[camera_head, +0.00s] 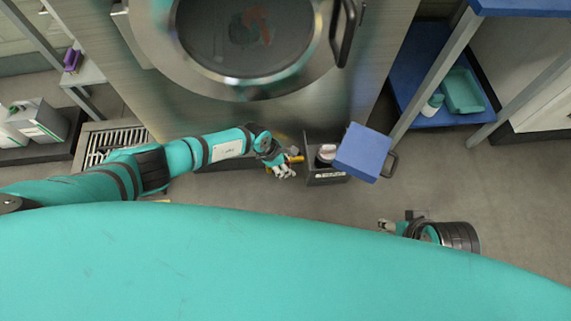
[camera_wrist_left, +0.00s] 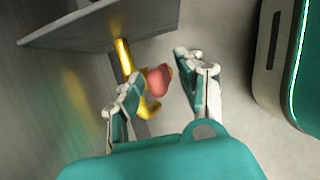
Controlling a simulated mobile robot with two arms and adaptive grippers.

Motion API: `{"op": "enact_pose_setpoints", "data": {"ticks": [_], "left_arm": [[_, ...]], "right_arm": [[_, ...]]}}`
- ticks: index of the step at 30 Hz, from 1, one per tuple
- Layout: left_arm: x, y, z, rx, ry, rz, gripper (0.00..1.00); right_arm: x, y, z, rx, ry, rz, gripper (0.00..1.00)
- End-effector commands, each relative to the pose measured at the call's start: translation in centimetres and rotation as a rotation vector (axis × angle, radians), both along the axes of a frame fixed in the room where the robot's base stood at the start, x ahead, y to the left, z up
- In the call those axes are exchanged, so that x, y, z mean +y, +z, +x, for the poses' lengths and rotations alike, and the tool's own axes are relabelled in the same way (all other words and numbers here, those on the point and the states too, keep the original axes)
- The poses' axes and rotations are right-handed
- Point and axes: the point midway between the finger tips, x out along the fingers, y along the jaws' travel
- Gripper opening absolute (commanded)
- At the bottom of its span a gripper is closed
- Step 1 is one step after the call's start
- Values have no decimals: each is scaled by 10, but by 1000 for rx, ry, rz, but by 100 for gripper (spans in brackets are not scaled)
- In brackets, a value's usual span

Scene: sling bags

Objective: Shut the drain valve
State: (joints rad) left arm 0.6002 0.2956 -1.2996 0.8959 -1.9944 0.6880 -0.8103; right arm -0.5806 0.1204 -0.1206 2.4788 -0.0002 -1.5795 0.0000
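The drain valve is a brass pipe and spout (camera_wrist_left: 123,58) with a red handle (camera_wrist_left: 158,80) in the left wrist view. In the head view a small yellow part of the valve (camera_head: 296,158) shows low at the machine's front. My left gripper (camera_head: 282,170) is right beside it. In the left wrist view its fingers are apart, one on each side of the red handle, and I cannot tell whether they touch it. My right gripper (camera_head: 398,224) is away to the right above the floor, partly hidden by my body. Its finger opening is unclear.
A steel machine (camera_head: 285,122) with a round glass door (camera_head: 250,35) stands ahead. A dark box (camera_head: 325,178) and a blue panel (camera_head: 362,152) are just right of the valve. A floor grate (camera_head: 115,140) lies left. A blue shelf (camera_head: 415,70) stands right. The right floor is clear.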

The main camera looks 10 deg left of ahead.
Motion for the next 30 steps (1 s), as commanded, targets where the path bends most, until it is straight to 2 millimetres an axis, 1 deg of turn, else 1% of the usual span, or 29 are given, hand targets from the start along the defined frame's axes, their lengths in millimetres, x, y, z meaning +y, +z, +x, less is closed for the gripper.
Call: {"op": "enact_pose_setpoints", "data": {"ticks": [7,11,16,24,27,30], "left_arm": [[0,1,0,1,0,-1,38],[4,8,0,-1,-2,-1,38],[13,30,-3,-2,-2,1,38],[32,81,-8,-2,-1,0,38],[37,96,-10,-1,0,-1,38],[40,106,-11,-1,-1,-1,38]], "right_arm": [[0,0,1,-4,-2,1,40],[0,0,1,-3,-1,1,40],[0,0,1,-2,-1,1,40],[0,0,0,-1,-1,0,40],[0,0,0,-1,-1,0,40],[0,0,0,-1,0,0,40]]}}
